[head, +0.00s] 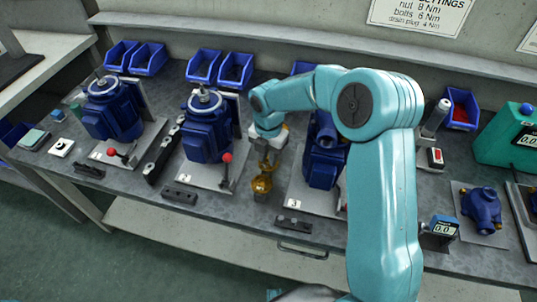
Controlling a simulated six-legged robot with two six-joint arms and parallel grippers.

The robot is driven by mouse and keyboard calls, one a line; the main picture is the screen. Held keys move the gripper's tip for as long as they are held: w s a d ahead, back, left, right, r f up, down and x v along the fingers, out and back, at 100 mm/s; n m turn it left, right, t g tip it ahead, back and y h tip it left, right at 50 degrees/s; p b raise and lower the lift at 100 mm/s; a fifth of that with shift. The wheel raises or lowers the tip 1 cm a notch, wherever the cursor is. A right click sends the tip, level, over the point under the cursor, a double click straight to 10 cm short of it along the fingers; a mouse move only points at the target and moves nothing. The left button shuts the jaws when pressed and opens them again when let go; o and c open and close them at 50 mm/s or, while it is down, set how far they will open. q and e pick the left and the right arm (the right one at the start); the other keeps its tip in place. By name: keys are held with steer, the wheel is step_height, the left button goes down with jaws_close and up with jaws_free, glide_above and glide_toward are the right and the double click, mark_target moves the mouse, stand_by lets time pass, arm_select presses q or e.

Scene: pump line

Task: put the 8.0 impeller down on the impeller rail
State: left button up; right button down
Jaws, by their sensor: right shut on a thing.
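My right gripper (266,167) hangs from the teal arm over the bench, between the second pump stand and the stand marked 3. It is shut on a brass-coloured impeller (262,185) and holds it low, near the bench top. I cannot tell whether the impeller touches the bench, and no size mark on it is readable. A long dark rail with round seats (163,155) lies between the first two pump stands, left of the gripper. It looks like the impeller rail, but no label shows. My left gripper is not in view.
Blue pumps stand on plates: the first (112,110), the second (207,125), and the third (322,160), partly behind my arm. Red-knobbed levers (226,158) rise beside plates. Small dark blocks (294,225) lie along the front edge. Blue bins (236,70) line the back.

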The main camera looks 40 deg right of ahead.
steer(key=shift+f, duration=0.2)
stand_by(0.4)
steer(key=c, duration=0.9)
jaws_free()
step_height(320, 180, up, 9)
steer(key=p, duration=0.7)
